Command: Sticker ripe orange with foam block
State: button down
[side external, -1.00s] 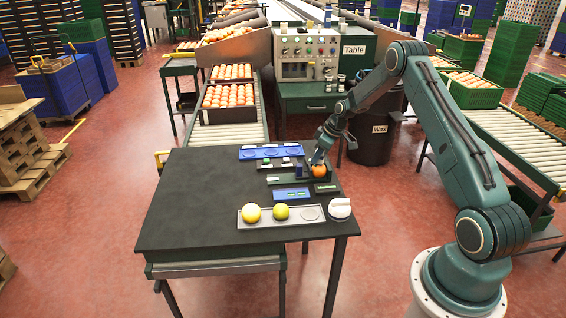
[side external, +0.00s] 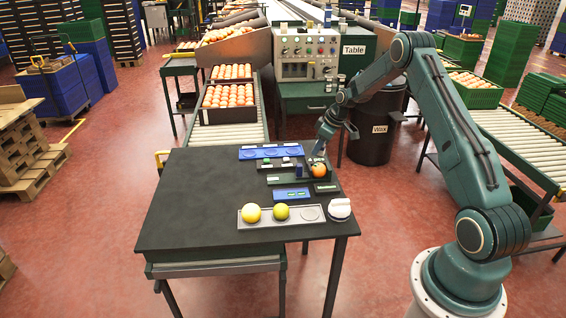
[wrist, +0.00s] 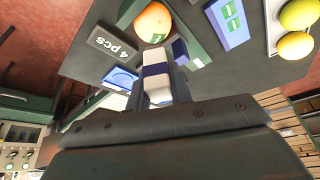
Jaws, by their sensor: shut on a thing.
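The ripe orange (side external: 319,171) sits in a dark green holder (side external: 326,181) at the table's right side. My gripper (side external: 317,159) is just above and behind the orange. In the wrist view it is shut on the foam block (wrist: 155,85), white with a blue band, whose end points toward the orange. Contact between block and orange cannot be told. A blue plate with green stickers (side external: 291,194) lies in front of the holder; it also shows in the wrist view (wrist: 230,18).
A grey tray (side external: 296,219) holds two yellow fruits (side external: 251,213) and one empty round spot. A white knob-like object (side external: 340,208) stands beside it. A blue tray with round recesses (side external: 270,151) lies at the back. The table's left half (side external: 195,200) is clear.

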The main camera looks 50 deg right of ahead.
jog(key=shift+r, duration=1.7)
